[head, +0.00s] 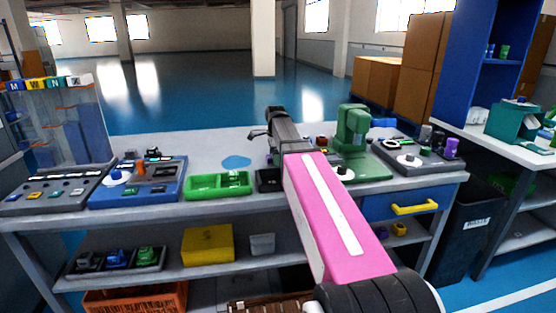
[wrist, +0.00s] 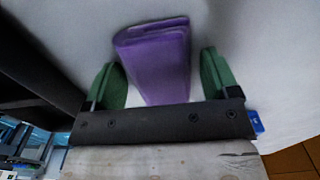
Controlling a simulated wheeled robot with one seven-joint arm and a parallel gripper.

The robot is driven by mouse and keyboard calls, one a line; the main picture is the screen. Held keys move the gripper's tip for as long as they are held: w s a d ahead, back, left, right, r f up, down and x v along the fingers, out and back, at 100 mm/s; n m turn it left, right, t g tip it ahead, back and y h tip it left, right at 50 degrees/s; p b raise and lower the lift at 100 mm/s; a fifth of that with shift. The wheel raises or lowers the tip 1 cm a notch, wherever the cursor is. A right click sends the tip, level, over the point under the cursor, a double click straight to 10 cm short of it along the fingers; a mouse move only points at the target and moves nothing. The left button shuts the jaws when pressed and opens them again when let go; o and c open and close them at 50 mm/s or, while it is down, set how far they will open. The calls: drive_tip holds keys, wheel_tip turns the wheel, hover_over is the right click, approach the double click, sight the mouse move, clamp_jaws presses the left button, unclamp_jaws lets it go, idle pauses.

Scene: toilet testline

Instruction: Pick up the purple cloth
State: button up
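The purple cloth (wrist: 155,60) shows in the wrist view as a folded, flat-sided bundle on a pale grey surface. My gripper (wrist: 160,68) has its two green fingers spread, one on each side of the cloth. The cloth reaches back between them toward the dark palm bar. A narrow gap shows on the right side; on the left, the finger is very close to the cloth and I cannot tell whether they touch. In the head view my pink arm reaches over the workbench, and I cannot make out the cloth there.
The workbench (head: 205,150) holds a blue station (head: 138,190), a green tray (head: 218,186) and a green machine (head: 352,135) close to the right of my arm. A blue patch (head: 236,162) lies left of the arm. A drawer with a yellow handle (head: 414,208) is at front right.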

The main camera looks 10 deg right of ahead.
drive_tip(key=c, duration=0.6)
drive_tip(key=shift+r, duration=0.15)
